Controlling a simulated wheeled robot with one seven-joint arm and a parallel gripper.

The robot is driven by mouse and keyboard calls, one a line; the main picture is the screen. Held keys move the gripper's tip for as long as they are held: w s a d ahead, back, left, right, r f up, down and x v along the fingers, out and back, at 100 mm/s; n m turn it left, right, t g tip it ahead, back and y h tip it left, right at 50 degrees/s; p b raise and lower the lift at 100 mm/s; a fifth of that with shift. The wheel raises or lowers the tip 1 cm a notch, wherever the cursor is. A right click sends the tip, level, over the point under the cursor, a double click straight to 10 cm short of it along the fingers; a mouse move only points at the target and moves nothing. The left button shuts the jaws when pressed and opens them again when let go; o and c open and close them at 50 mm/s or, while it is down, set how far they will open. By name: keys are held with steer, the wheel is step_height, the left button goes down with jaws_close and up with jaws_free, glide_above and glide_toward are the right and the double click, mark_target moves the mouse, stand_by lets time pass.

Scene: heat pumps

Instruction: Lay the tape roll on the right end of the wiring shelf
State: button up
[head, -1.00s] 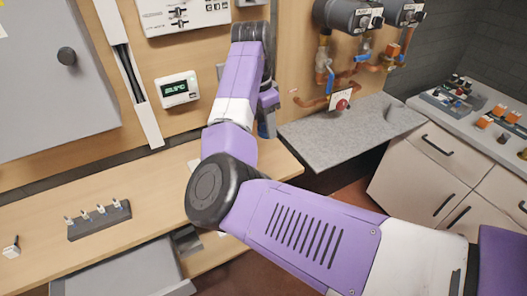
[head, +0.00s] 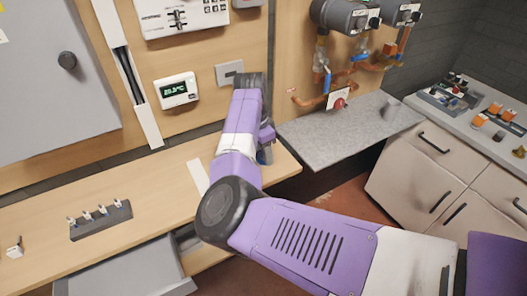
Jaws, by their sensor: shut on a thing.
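The wiring shelf (head: 150,181) is the long pale wooden ledge below the wall panel, running from the left edge to the middle of the head view. Its right end (head: 281,168) is bare where it shows. My gripper (head: 265,154) is over that right end, pointing down, mostly hidden behind my purple wrist. A small blue-grey part shows at its tip. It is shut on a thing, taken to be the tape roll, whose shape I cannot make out. I cannot tell whether it touches the shelf.
A black block with several small pegs (head: 101,221) and a small white switch (head: 15,249) stand on the shelf's left part. A white strip (head: 197,176) lies near the middle. An open grey drawer (head: 125,270) juts out below. A grey stone slab (head: 330,135) adjoins at right.

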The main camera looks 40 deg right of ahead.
mark_target(259, 157)
steer(key=shift+f, duration=0.15)
steer(key=o, duration=1.3)
steer(key=shift+o, duration=0.2)
step_height(259, 157, up, 12)
steer(key=a+b, duration=0.1)
steer(key=b, duration=0.1)
steer(key=shift+w+a, duration=0.2)
steer(key=shift+a, duration=0.15)
steer(key=shift+d, duration=0.1)
